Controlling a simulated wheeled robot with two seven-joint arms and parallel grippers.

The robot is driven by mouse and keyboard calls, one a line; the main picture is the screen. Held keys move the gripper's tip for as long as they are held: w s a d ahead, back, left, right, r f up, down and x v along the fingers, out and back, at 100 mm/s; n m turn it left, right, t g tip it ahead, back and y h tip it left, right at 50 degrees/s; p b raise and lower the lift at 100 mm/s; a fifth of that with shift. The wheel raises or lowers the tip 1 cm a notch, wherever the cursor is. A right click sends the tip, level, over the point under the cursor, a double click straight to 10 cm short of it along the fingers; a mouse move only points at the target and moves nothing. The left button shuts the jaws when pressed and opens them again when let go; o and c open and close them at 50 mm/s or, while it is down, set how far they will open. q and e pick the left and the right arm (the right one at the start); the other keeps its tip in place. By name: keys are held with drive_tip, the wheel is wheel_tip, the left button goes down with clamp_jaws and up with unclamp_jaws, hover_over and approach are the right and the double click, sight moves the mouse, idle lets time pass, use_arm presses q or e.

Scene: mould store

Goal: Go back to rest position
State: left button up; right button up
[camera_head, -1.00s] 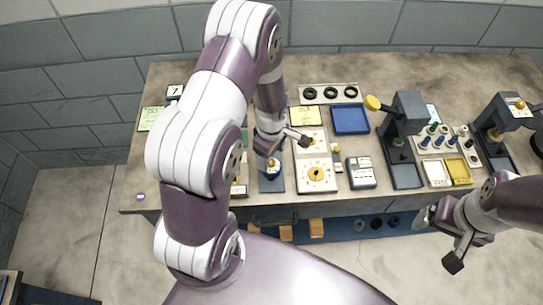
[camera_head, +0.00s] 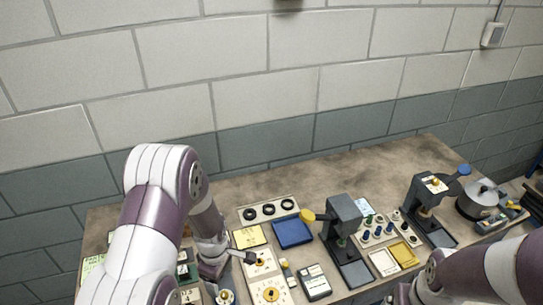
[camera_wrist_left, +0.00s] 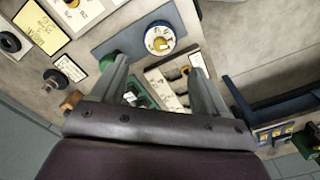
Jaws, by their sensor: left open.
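My left arm comes in from the left in the head view. My left gripper (camera_head: 240,257) is over the bench, just in front of a yellow note (camera_head: 250,236). In the left wrist view, the two fingers of my left gripper (camera_wrist_left: 162,80) stand wide apart with nothing held between them. Beyond them lies a round dial on a blue-grey plate (camera_wrist_left: 122,42). My right arm (camera_head: 455,280) shows at the lower right of the head view, but its fingertips are cut off by the lower edge.
The bench (camera_head: 300,178) runs along a block wall. On it stand a blue tray (camera_head: 292,232), a dark press with a yellow knob (camera_head: 344,225), a second press (camera_head: 424,205) and a grey pot (camera_head: 482,198). The bench's back strip is clear.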

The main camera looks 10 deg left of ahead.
use_arm(q)
drive_tip(key=s+d+r+m+t+b, duration=0.1)
drive_tip(key=s+d+r+m+b, duration=0.1)
drive_tip(key=s+d+m+b, duration=0.3)
drive_tip(key=s+m+b, duration=0.4)
drive_tip(key=m+b, duration=0.4)
drive_tip(key=m, duration=0.3)
drive_tip(key=shift+d+m, duration=0.2)
drive_tip(key=shift+m, duration=0.1)
drive_tip(key=shift+f, duration=0.1)
